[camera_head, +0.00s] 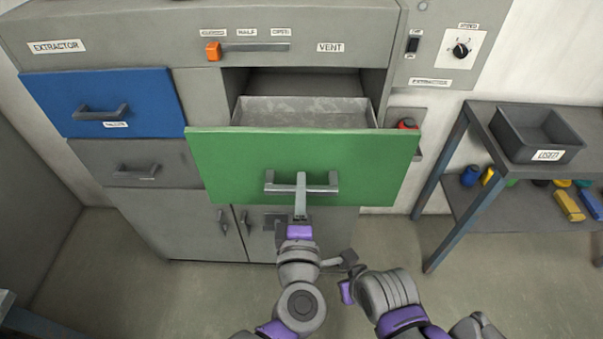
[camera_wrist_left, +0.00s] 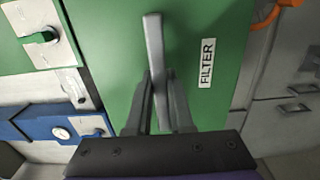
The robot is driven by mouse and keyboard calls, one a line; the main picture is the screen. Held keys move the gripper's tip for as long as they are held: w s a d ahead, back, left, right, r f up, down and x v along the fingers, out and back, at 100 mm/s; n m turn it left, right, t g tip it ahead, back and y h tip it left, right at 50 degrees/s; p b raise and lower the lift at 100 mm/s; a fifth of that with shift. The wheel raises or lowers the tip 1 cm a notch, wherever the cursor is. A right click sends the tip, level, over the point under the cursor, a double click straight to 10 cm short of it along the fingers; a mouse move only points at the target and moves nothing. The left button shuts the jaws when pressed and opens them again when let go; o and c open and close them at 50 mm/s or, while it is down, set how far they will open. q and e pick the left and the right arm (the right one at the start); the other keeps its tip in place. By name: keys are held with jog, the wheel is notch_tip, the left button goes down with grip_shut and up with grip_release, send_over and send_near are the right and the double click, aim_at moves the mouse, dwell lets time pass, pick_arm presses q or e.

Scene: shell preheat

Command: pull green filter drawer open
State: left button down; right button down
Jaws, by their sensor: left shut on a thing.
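The green filter drawer (camera_head: 300,152) stands pulled out from the grey cabinet, and its grey metal inside (camera_head: 300,110) shows behind the front. Its grey bar handle (camera_head: 270,184) is on the front panel. My left gripper (camera_head: 301,184) is shut on the middle of this handle. In the left wrist view both fingers of the left gripper (camera_wrist_left: 160,95) close around the handle bar (camera_wrist_left: 154,45), next to the FILTER label (camera_wrist_left: 207,63). My right gripper (camera_head: 345,275) is low, right of the left arm and apart from the drawer; its finger opening is unclear.
A blue drawer (camera_head: 103,101) is at the left. An orange slider (camera_head: 213,51) sits on the panel above. At the right, a table bears a dark USED tray (camera_head: 540,134), with several coloured items on its lower shelf. Floor shows below the cabinet.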

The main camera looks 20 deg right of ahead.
pick_arm(q)
jog(key=shift+s+a, duration=0.15)
jog(key=shift+s, duration=0.25)
pick_arm(e)
jog(key=shift+s, duration=0.15)
pick_arm(q)
jog(key=c, duration=0.8)
grip_release()
